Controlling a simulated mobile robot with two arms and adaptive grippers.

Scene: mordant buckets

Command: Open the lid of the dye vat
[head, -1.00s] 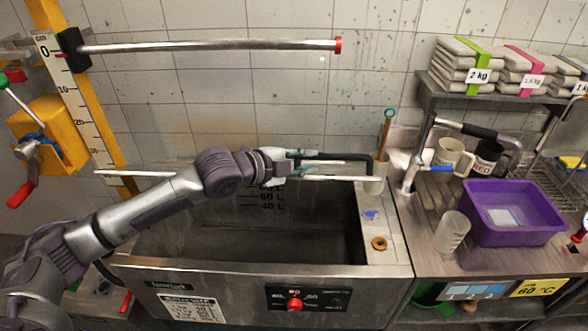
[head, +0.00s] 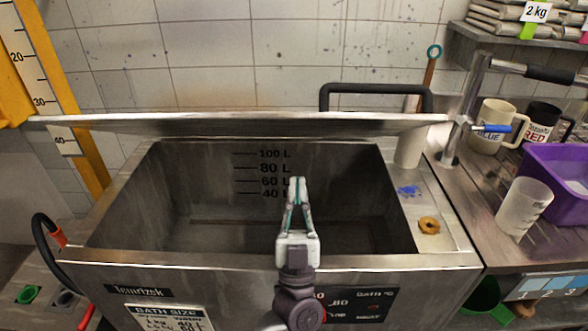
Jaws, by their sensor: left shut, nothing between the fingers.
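The dye vat (head: 140,263) is a steel tank with its lid (head: 240,124) raised at the back. The lid stands tilted up, seen nearly edge-on, and a black handle (head: 375,88) rises behind its right part. The vat's inside is exposed, with litre marks on the back wall. My left gripper (head: 297,182) is in front of the vat's opening in the head view, its fingers shut and empty, pointing away from me. It is apart from the lid. My right gripper is not in view.
On the right counter are a blue-labelled mug (head: 490,128), a red-labelled mug (head: 541,123), a clear cup (head: 523,207) and a purple tub (head: 565,190). A brown ring (head: 429,225) lies on the vat's right ledge. A yellow post with a scale stands at left.

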